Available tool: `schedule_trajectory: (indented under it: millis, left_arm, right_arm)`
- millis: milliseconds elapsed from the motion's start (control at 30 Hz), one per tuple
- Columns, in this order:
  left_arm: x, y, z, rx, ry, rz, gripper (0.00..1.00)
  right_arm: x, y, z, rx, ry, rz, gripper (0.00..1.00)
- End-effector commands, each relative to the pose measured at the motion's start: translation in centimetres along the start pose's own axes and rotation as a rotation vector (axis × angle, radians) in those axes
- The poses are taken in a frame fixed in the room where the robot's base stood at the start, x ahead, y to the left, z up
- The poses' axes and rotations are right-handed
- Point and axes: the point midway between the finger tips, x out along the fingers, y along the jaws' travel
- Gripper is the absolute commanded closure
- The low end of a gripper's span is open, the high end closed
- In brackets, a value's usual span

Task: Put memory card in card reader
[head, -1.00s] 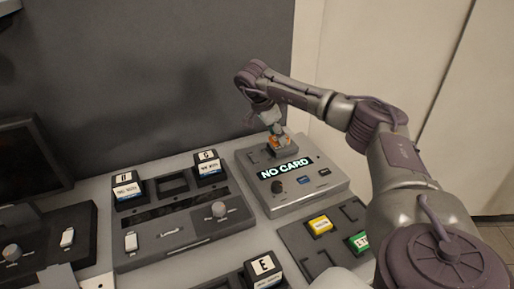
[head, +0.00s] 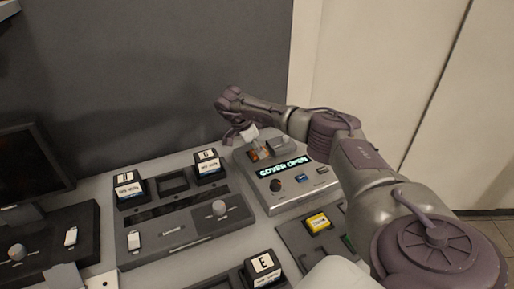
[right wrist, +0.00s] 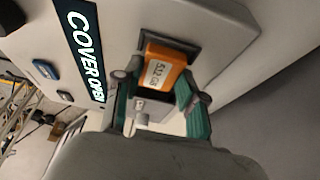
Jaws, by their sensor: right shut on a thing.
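The memory card (right wrist: 166,72) is orange with a white 512 GB label. It sits at the dark slot of the card reader, and how deep it is in cannot be told. The card reader (head: 303,192) is a grey sloped box; its lit display (head: 283,167) reads COVER OPEN. My right gripper (head: 262,150) is over the reader's back left. In the right wrist view its green-padded fingers (right wrist: 160,90) are shut on the card's near end. A grey block (head: 279,144), perhaps the cover, stands right of the slot. My left gripper is out of view.
Left of the reader stands a dark control panel (head: 188,229) with black lettered blocks H (head: 128,187) and G (head: 208,165). A panel with a yellow button (head: 318,223) lies in front of the reader. Block E (head: 263,266) is at the front. A grey wall closes the back.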

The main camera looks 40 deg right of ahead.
Motion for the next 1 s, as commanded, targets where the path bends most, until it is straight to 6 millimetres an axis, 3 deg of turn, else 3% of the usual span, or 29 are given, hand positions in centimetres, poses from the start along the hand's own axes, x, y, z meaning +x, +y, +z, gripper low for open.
schedule_trajectory:
  millis: [100,133,267,667,767,1000]
  left_arm:
    - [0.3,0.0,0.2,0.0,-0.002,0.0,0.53]
    - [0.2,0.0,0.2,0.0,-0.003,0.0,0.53]
    - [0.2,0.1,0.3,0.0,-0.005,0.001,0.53]
    - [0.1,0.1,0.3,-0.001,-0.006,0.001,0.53]
    - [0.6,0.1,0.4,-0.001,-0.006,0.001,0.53]
    - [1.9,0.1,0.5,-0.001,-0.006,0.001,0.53]
  right_arm:
    - [0.4,0.0,0.1,0.0,0.0,0.0,0.94]
    - [0.3,0.0,0.1,0.0,0.0,0.0,0.56]
    - [0.3,0.0,0.1,0.0,0.0,0.0,0.34]
    - [-0.3,0.0,0.0,0.0,-0.001,-0.001,0.34]
    - [-1.6,-0.1,0.0,0.0,-0.001,-0.004,0.34]
    - [-6.7,-0.1,0.1,0.001,-0.002,-0.006,0.34]
